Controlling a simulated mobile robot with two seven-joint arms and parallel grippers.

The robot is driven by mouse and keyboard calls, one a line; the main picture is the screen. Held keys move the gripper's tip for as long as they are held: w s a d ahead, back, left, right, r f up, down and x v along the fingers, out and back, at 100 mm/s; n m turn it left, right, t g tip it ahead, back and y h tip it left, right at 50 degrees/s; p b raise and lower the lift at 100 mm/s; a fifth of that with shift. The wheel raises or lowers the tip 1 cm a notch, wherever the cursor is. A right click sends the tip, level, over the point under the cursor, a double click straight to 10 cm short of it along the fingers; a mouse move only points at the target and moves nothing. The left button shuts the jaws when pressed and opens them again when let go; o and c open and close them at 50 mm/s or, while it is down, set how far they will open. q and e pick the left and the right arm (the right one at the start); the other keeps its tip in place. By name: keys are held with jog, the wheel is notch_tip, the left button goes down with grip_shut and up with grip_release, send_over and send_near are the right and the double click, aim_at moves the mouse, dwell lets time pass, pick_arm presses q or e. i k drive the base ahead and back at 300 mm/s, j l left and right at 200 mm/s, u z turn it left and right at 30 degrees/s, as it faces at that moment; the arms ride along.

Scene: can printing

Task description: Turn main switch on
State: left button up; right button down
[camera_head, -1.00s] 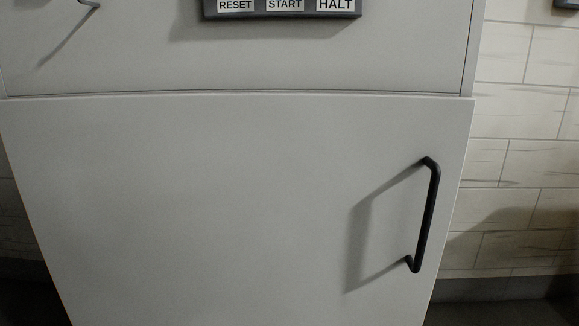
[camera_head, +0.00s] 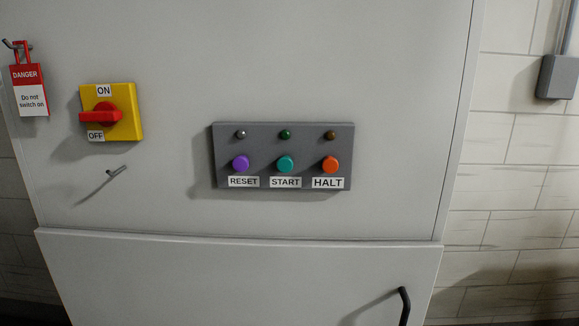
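The main switch (camera_head: 111,112) is a yellow plate with a red rotary handle (camera_head: 100,116), on the upper left of a grey cabinet front. The plate carries an ON label (camera_head: 104,91) above the handle and an OFF label (camera_head: 96,136) below it. The handle lies roughly horizontal, its long end pointing left. Neither of my grippers is in view.
A red and white danger tag with a red lock (camera_head: 27,88) hangs on a hook at the left edge. A small empty hook (camera_head: 116,171) sits below the switch. A grey button panel (camera_head: 219,148) is to the right. A lower door has a black handle (camera_head: 404,306).

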aim_at(105, 113)
jog(key=i+l+u, duration=0.2)
jog(key=l, duration=0.15)
jog(key=i+l+u, duration=0.25)
jog(key=l+u, duration=0.2)
jog(key=l, duration=0.25)
